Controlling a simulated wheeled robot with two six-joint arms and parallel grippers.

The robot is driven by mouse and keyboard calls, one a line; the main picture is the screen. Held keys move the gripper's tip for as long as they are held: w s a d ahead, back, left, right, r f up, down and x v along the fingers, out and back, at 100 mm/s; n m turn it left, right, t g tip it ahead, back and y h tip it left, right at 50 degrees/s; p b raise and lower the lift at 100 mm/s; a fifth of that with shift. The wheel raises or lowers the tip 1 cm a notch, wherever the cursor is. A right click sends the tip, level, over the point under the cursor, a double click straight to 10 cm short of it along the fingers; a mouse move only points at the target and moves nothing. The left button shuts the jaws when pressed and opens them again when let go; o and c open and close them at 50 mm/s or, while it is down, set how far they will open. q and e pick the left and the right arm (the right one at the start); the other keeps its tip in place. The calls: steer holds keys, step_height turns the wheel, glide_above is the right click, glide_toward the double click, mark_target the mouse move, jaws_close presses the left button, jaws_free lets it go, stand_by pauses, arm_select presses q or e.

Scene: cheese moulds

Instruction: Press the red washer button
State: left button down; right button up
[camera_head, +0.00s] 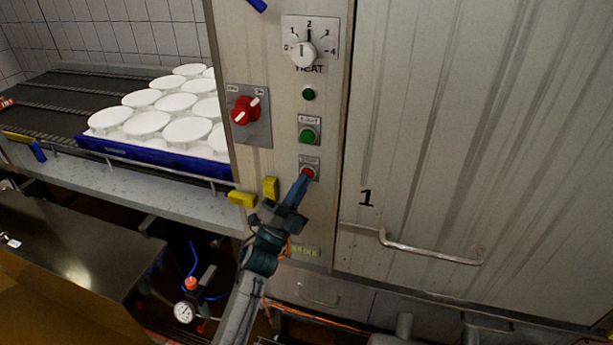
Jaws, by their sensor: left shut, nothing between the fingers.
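The red washer button (308,172) sits in a small square plate low on the metal panel of the washer. My left gripper (303,180) is shut and empty, with its blue fingertips at the lower edge of the red button. The tips partly cover the button. I cannot tell whether they touch it or whether it is pushed in. My right gripper is not in view.
Above the red button are a green button (308,135), a small green lamp (309,94) and a heat dial (303,54). A red rotary switch (245,110) is left of them. A blue crate (150,160) of white moulds stands on the conveyor. A door handle (430,253) juts out at right.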

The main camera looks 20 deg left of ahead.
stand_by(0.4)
arm_select(q)
steer(key=shift+s, duration=0.85)
steer(key=s+p, duration=0.1)
steer(key=s, duration=0.4)
steer(key=shift+a, duration=0.1)
stand_by(0.6)
